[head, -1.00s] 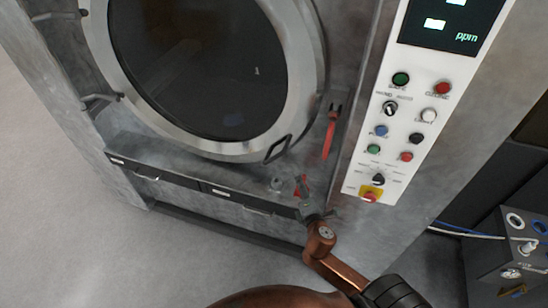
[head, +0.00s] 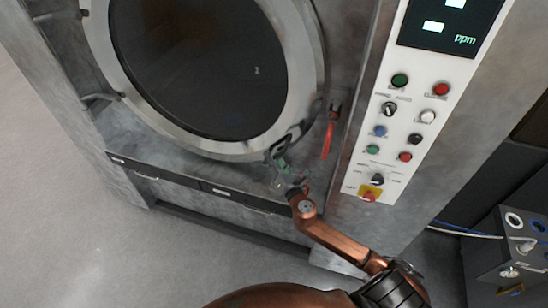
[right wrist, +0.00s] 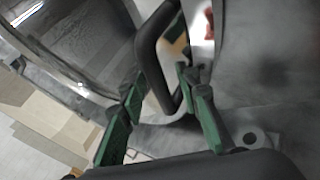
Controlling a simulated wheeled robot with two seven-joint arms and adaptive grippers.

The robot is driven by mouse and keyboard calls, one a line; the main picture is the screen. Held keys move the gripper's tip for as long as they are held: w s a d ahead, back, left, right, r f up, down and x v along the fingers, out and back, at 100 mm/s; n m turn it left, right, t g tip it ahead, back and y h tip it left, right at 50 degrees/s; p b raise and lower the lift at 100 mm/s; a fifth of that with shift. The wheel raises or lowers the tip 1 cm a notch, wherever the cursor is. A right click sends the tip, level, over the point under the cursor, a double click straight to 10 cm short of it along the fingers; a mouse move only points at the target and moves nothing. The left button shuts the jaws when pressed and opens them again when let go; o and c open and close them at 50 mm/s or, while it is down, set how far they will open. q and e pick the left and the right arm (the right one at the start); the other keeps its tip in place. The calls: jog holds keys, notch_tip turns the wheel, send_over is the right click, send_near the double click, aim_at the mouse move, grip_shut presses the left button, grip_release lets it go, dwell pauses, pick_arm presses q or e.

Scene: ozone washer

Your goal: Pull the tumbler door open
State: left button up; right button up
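The round tumbler door (head: 285,85) has dark glass and a wide metal rim, and it looks closed against the washer. Its black loop handle (head: 290,136) sits at the rim's lower right. In the right wrist view the handle (right wrist: 147,55) is large and close. My right gripper (head: 280,163) is at the handle in the head view. In the right wrist view its green fingers (right wrist: 159,78) are apart, one on each side of the handle's near bar. I cannot tell whether they touch it. My left gripper is not in view.
A red lever (head: 328,138) hangs right of the handle. A control panel (head: 425,60) with several buttons is farther right. Black drawer fronts (head: 180,183) run below the door. A grey box (head: 515,250) stands at lower right. The floor (head: 60,220) at left is clear.

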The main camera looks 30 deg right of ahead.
jog(key=shift+c, duration=0.4)
grip_shut()
dwell(0.4)
